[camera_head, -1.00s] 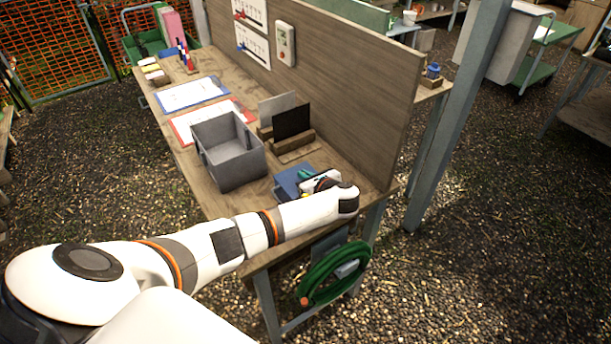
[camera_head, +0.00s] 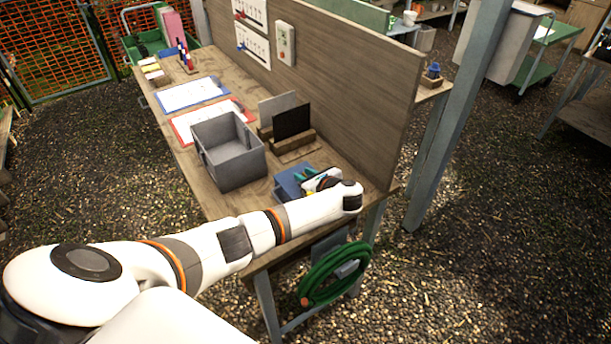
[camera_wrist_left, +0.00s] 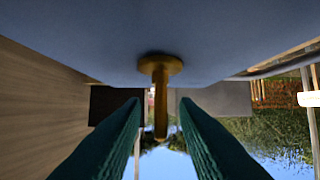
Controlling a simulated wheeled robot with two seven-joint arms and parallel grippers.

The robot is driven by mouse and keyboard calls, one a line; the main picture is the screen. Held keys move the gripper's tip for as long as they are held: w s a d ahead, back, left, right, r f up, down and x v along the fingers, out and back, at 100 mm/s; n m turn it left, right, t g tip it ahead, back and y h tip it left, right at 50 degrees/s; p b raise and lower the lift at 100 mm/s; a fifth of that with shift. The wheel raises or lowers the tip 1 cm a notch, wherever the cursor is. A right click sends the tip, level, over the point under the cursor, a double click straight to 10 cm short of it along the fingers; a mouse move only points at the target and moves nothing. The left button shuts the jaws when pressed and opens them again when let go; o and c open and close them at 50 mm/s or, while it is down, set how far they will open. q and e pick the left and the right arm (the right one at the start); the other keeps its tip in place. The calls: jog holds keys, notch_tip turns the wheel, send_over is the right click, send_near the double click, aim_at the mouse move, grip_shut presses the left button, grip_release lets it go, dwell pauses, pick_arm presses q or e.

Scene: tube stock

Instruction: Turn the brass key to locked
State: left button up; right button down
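The brass key (camera_wrist_left: 161,100) shows in the left wrist view, with a round collar against a blue surface and a narrow bar reaching down in the picture. My left gripper (camera_head: 304,176) is at the blue box (camera_head: 287,182) on the near end of the bench in the head view. In the wrist view its two green fingers (camera_wrist_left: 160,115) stand on either side of the key's bar, open, with a gap showing on each side. The key is too small or hidden to make out in the head view. My right gripper is not in view.
A grey open bin (camera_head: 228,172) stands on the bench left of the blue box. A black panel in a wooden holder (camera_head: 295,143) stands behind it. The tall wooden back board (camera_head: 350,90) runs along the bench's rear. A green hose (camera_head: 330,285) hangs below the bench end.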

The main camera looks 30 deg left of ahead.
pick_arm(q)
jog(key=b+v, duration=0.1)
jog(key=v, duration=1.1)
